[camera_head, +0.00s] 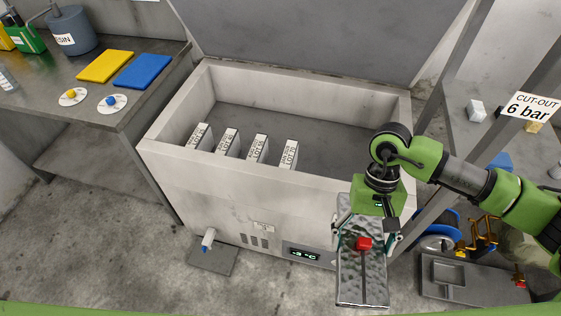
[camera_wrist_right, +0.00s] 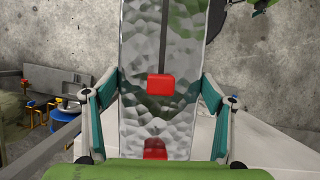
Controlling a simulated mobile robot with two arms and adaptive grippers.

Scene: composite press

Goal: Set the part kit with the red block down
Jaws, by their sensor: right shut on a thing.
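The part kit (camera_head: 362,285) is a long, grey, crinkled metallic panel with a red block (camera_head: 364,243) on it. My right gripper (camera_head: 367,240) is shut on the kit and holds it upright or steeply tilted in front of the freezer's right end. In the right wrist view, the kit (camera_wrist_right: 160,110) runs between the two fingers (camera_wrist_right: 160,88), with the red block (camera_wrist_right: 159,86) near the middle and another red patch close to the palm. The kit's far end runs out of that view. My left gripper is not in view.
An open chest freezer (camera_head: 190,180) holds several white labelled boxes (camera_head: 227,141). A bench (camera_head: 100,118) at left carries yellow and blue pads (camera_head: 143,71). A metal frame with a "6 bar" sign (camera_head: 531,107) and a grey tray (camera_head: 470,285) stand at right.

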